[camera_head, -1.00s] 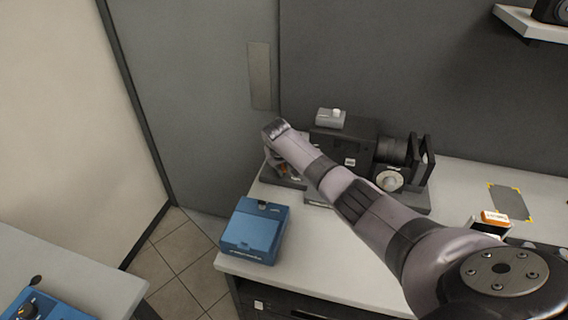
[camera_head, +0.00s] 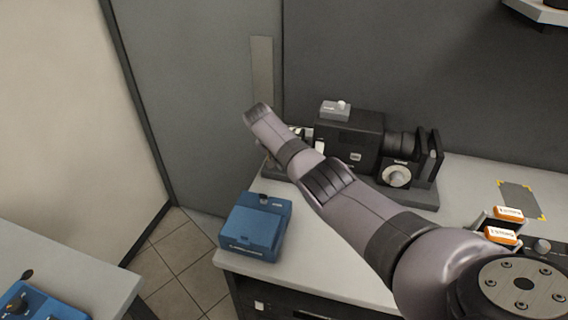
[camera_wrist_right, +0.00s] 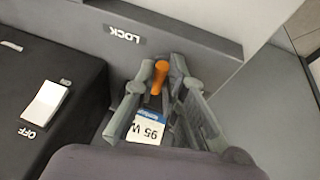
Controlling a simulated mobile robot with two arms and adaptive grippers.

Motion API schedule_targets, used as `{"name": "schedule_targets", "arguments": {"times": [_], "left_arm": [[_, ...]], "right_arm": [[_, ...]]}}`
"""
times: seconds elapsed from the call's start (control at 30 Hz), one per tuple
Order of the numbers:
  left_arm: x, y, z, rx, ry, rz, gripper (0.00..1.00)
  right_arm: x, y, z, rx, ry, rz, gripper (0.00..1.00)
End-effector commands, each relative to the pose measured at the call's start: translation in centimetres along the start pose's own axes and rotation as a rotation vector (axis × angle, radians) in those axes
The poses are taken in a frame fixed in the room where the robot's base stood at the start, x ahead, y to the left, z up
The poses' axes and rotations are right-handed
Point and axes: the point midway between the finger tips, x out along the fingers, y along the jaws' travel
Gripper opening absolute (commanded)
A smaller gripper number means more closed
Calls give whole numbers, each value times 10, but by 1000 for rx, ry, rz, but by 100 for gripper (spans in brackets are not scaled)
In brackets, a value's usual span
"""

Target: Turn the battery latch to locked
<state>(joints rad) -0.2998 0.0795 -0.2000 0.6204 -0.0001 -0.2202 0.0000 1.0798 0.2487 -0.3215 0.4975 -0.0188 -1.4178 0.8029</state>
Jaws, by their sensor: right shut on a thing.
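In the right wrist view, the orange battery latch (camera_wrist_right: 160,77) sits between the fingers of my right gripper (camera_wrist_right: 166,76), which is shut on it. The printed word LOCK (camera_wrist_right: 123,34) lies on the dark rim to the upper left of the latch. A battery label reading 95 W (camera_wrist_right: 148,124) shows between the fingers, below the latch. In the head view, my right arm reaches across to the left end of the black camera rig (camera_head: 355,138); the fingers and latch are hidden there. My left gripper is not in view.
A white switch (camera_wrist_right: 47,103) marked OFF is on the dark body at left in the wrist view. A blue case (camera_head: 254,228) stands on the grey bench (camera_head: 320,262) in front of the rig. Orange-topped batteries (camera_head: 502,236) are at right. A dark wall is behind.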

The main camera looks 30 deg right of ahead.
Motion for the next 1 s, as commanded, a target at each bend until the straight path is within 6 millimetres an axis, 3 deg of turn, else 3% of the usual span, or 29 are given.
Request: {"name": "schedule_targets", "arguments": {"times": [0.37,0.4,0.53,0.83,1.0], "left_arm": [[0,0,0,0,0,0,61],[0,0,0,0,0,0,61],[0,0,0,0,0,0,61],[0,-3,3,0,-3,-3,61],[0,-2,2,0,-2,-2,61]], "right_arm": [[-1,-1,0,4,-1,-1,0],[-1,-1,0,4,-1,-1,12],[-1,-1,0,4,-1,-1,20],[-1,-1,0,3,0,0,20],[-13,-1,-1,3,2,-2,20]]}}
